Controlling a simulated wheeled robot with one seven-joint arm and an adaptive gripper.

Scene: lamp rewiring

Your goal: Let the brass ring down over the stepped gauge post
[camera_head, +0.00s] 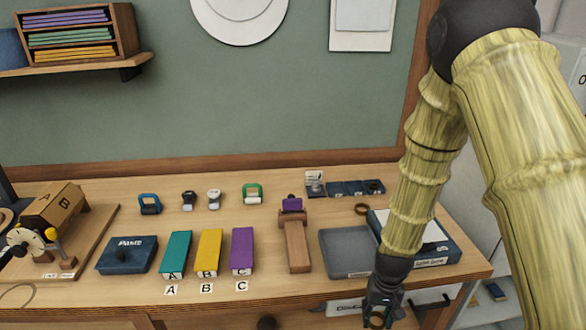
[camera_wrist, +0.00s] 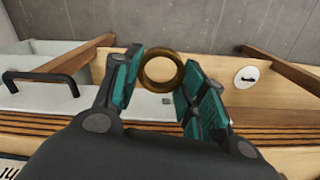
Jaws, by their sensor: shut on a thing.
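My gripper (camera_head: 383,306) is low at the front edge of the bench in the head view. In the wrist view my gripper (camera_wrist: 155,88) has its teal-padded fingers on either side of a brass ring (camera_wrist: 161,87) and is shut on it. The ring's opening faces the wrist camera. The ring also shows small at the bottom of the head view (camera_head: 377,322). A second, darker brass-coloured ring (camera_head: 361,209) lies on the bench behind the grey tray. I cannot make out a stepped gauge post in either view; my arm hides part of the right side of the bench.
A grey tray (camera_head: 347,273) and a dark-edged box with a pale top (camera_head: 436,252) stand at the right. A wooden stand (camera_head: 297,248), coloured blocks and a dark case (camera_head: 127,269) line the bench (camera_head: 80,305). A drawer handle (camera_wrist: 40,78) shows in the wrist view.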

